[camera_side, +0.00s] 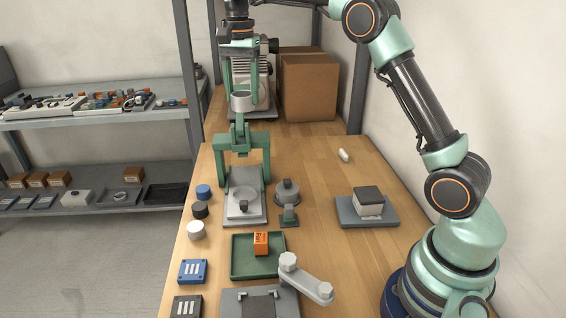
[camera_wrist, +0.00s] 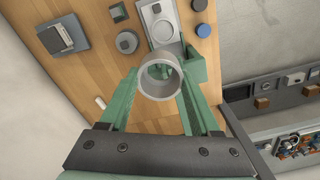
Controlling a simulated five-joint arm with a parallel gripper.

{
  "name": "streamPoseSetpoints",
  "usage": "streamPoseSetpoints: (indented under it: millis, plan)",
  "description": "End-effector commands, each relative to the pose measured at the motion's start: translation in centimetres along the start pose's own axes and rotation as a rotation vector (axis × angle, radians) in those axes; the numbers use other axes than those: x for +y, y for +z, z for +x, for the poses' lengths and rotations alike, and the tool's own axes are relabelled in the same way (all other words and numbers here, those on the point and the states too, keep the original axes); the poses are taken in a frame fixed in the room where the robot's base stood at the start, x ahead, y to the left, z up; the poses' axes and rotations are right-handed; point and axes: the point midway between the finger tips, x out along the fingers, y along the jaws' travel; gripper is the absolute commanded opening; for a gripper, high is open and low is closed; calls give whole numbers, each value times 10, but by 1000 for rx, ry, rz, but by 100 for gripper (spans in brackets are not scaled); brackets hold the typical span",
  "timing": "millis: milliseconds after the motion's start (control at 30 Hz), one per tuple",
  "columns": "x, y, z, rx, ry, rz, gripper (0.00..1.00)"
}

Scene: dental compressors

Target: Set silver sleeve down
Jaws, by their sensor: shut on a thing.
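The silver sleeve (camera_side: 242,105) is a short, open ring, roughly upright in the side view and well above the bench. My gripper (camera_side: 242,95) points down and is shut on it. In the wrist view, the sleeve (camera_wrist: 160,56) sits between the green fingertips of my gripper (camera_wrist: 160,80), with its open bore facing the camera. Below it in the side view is a green arched fixture (camera_side: 252,146). A grey plate (camera_side: 233,212) with a round seat (camera_side: 243,194) lies in front of the arch. The sleeve is apart from both.
Blue, black and white round caps line the left bench edge. A grey knobbed part (camera_side: 287,190) stands right of the plate. A green tray (camera_side: 237,270) holds an orange block (camera_side: 261,243). A cardboard box (camera_side: 308,90) stands behind. Bare wood (camera_side: 315,185) lies right of the knobbed part.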

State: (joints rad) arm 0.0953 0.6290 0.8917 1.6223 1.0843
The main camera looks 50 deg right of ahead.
Motion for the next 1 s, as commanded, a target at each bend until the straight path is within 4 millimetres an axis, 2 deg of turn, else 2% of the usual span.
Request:
streamPoseSetpoints:
  millis: [267,400,600,800,1000]
  plan:
    - [38,-72,0,0,-1,9,6]
    - [69,-116,0,1,-2,8,6]
    - [111,-162,0,0,-1,4,6]
    - [143,-191,0,1,-2,4,6]
    - [142,-189,22,-2,1,-3,6]
